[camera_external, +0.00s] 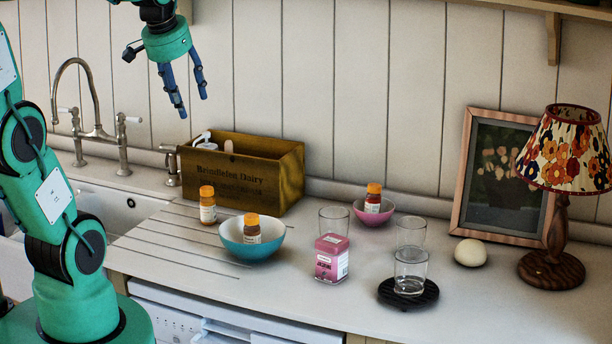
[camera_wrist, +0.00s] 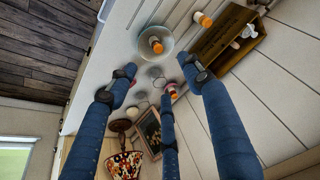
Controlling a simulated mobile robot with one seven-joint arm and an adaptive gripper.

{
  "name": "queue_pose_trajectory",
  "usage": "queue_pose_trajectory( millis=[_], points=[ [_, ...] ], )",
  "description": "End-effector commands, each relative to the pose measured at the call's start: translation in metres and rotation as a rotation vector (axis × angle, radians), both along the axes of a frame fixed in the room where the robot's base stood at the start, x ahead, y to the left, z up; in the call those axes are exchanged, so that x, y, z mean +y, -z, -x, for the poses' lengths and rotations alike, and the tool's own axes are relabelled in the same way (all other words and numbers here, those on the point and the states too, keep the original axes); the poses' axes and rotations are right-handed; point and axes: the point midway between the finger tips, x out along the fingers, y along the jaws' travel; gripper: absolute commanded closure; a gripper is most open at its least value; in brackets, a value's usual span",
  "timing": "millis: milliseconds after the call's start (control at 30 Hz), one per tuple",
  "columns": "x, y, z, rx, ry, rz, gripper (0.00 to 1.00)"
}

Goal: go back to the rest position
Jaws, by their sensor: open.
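My gripper (camera_external: 192,97) is raised high above the counter at the upper left, in front of the plank wall. Its blue fingers are spread and hold nothing. In the wrist view the fingers (camera_wrist: 160,90) reach across the picture, with the counter far beyond them. A bottle with an orange cap (camera_external: 251,228) stands in the blue bowl (camera_external: 262,252). Another such bottle (camera_external: 373,198) stands in the pink bowl (camera_external: 385,216). A third bottle (camera_external: 207,205) stands on the counter left of the blue bowl.
A wooden box (camera_external: 290,178) stands against the wall below my gripper. A pink tin (camera_external: 331,259), clear glasses (camera_external: 410,270), a black trivet (camera_external: 424,298), an egg-like object (camera_external: 470,252), a picture frame (camera_external: 457,200) and a lamp (camera_external: 565,160) stand to the right. The sink tap (camera_external: 95,115) is at left.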

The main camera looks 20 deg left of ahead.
Motion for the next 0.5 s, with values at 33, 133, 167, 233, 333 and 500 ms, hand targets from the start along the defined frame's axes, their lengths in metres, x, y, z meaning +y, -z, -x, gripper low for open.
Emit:
queue_pose_trajectory(
  millis=[33, 133, 167, 233, 333, 500],
  points=[
    [0.003, 0.005, 0.012, -0.011, -0.015, 0.005, 0.50],
    [0.007, 0.012, 0.033, -0.029, -0.046, 0.015, 0.50],
    [0.009, 0.015, 0.039, -0.033, -0.055, 0.019, 0.50],
    [0.011, 0.021, 0.053, -0.045, -0.076, 0.027, 0.50],
    [0.015, 0.031, 0.073, -0.061, -0.107, 0.037, 0.50],
    [0.020, 0.047, 0.100, -0.085, -0.150, 0.054, 0.50]
  ],
)
